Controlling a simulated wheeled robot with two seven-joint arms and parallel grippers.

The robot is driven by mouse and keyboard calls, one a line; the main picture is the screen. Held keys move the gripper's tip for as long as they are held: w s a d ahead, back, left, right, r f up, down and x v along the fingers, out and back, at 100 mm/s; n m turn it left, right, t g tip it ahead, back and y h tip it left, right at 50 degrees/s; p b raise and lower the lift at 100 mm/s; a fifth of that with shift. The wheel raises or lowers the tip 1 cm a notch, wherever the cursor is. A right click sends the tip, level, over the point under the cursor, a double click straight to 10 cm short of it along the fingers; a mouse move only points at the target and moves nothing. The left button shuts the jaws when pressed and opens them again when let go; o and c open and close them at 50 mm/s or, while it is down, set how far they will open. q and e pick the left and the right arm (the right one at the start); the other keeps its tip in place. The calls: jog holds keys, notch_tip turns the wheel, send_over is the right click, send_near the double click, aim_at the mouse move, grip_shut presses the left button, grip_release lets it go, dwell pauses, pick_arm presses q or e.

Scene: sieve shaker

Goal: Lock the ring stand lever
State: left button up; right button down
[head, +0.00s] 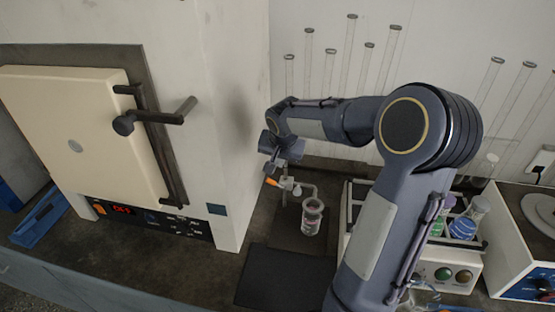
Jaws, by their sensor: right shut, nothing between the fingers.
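The ring stand (304,188) stands on the dark bench in the middle of the view, right of the oven. A small orange part, which looks like its lever (271,181), shows just below my right gripper (270,172). The gripper reaches in from the right and hides the upper part of the stand. Its fingers are small and dark here, and it is shut with nothing in it. I cannot tell whether it touches the lever. A clear glass vessel (311,218) sits at the stand's ring. My left gripper is out of view.
A large cream oven (75,140) with a protruding handle stands at the left. A shaker with coloured flasks (464,222) is at the right, partly behind my arm. Several glass cylinders (347,50) line the wall. A black mat (285,277) lies clear at the front.

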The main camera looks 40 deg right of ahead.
aim_at(271, 180)
jog(key=b+x, duration=0.1)
jog(key=x, duration=0.2)
jog(key=b+x, duration=0.1)
jog(key=x, duration=0.2)
jog(key=a+b+x, duration=0.1)
jog(key=x, duration=0.3)
jog(key=shift+w+a, duration=0.15)
jog(key=shift+w, duration=0.2)
